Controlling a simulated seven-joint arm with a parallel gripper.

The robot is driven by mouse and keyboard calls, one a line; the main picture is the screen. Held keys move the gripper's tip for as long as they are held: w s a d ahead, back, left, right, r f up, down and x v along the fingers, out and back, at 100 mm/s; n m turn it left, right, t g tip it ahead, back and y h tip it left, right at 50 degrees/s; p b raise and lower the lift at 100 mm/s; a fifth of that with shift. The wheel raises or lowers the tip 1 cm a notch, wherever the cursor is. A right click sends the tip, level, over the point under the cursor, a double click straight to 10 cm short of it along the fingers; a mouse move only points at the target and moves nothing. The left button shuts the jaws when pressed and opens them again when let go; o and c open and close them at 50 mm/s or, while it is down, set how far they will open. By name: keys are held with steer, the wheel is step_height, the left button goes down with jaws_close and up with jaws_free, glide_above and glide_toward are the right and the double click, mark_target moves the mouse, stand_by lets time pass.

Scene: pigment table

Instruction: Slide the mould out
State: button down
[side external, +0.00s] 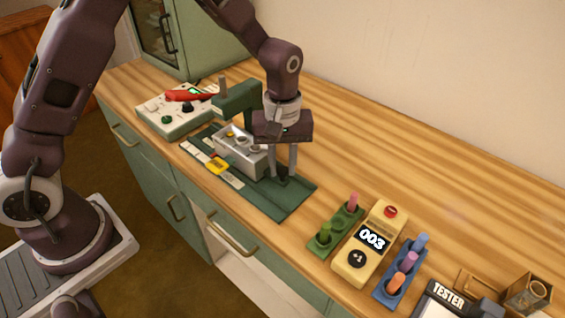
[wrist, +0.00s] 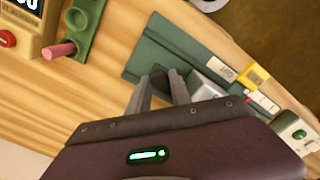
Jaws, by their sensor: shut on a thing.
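The mould appears to be the silvery metal box (side external: 236,152) with round fittings on top, on a dark green base plate (side external: 285,205) under a green press frame (side external: 236,98). A grey corner of it also shows in the wrist view (wrist: 204,88). My gripper (side external: 283,177) points down at the right end of the box, low over the plate. In the wrist view its fingers (wrist: 160,78) are closed about a small dark green piece, which looks like a handle. The fingers partly hide it, and I cannot tell how it joins the box.
A white strip with a yellow slider (side external: 218,166) runs along the plate's front edge. A control box (side external: 175,112) with a red-handled item stands behind left. A yellow counter reading 003 (side external: 368,243) and peg racks stand to the right. The plate's right end is bare.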

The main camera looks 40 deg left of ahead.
stand_by(0.4)
steer(key=d, duration=0.8)
steer(key=shift+d, duration=0.3)
steer(key=c, duration=1.2)
jaws_free()
steer(key=shift+d, duration=0.1)
step_height(320, 180, up, 7)
steer(key=shift+r, duration=0.1)
